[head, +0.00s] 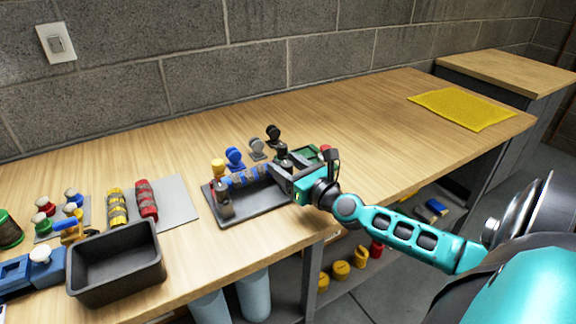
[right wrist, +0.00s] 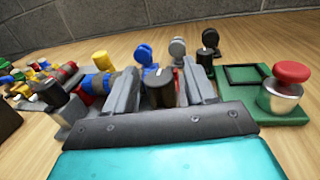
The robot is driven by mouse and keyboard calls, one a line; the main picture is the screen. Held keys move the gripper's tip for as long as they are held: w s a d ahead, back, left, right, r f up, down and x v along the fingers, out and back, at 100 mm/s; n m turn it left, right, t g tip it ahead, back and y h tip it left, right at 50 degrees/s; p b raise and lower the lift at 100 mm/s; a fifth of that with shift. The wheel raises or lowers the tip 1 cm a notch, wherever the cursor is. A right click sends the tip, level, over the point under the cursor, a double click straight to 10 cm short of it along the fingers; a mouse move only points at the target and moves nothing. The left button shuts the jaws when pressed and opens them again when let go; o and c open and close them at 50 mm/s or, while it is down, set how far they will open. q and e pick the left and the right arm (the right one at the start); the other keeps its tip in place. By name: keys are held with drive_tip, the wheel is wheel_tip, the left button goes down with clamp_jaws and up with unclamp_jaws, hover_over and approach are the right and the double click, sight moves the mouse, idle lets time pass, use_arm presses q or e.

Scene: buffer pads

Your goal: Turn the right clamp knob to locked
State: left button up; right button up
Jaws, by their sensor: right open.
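My right gripper (head: 278,172) is open over the right end of the dark tray (head: 255,212). In the right wrist view its two grey fingers (right wrist: 158,92) stand on either side of a dark round knob (right wrist: 158,88) with a pale mark on top, which looks like the right clamp knob. I cannot tell whether the fingers touch it. In the head view the gripper largely hides this spot. A second dark knob (head: 224,203) stands at the tray's left end. My left gripper is out of view.
Blue (head: 235,156), grey (head: 257,148) and black (head: 272,133) discs on stands line the tray's back. A green base with a red-topped post (right wrist: 292,80) is close on the right. A black bin (head: 115,265) stands left. The table's right half is mostly clear, with a yellow cloth (head: 462,108).

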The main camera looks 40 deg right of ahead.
drive_tip(key=shift+s, duration=0.1)
drive_tip(key=s+b, duration=0.3)
drive_tip(key=s, duration=0.9)
drive_tip(key=shift+s+a+f+b, duration=0.1)
drive_tip(key=shift+b, duration=0.2)
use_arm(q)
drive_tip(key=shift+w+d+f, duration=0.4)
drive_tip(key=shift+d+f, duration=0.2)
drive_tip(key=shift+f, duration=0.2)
use_arm(e)
drive_tip(key=shift+s, duration=0.3)
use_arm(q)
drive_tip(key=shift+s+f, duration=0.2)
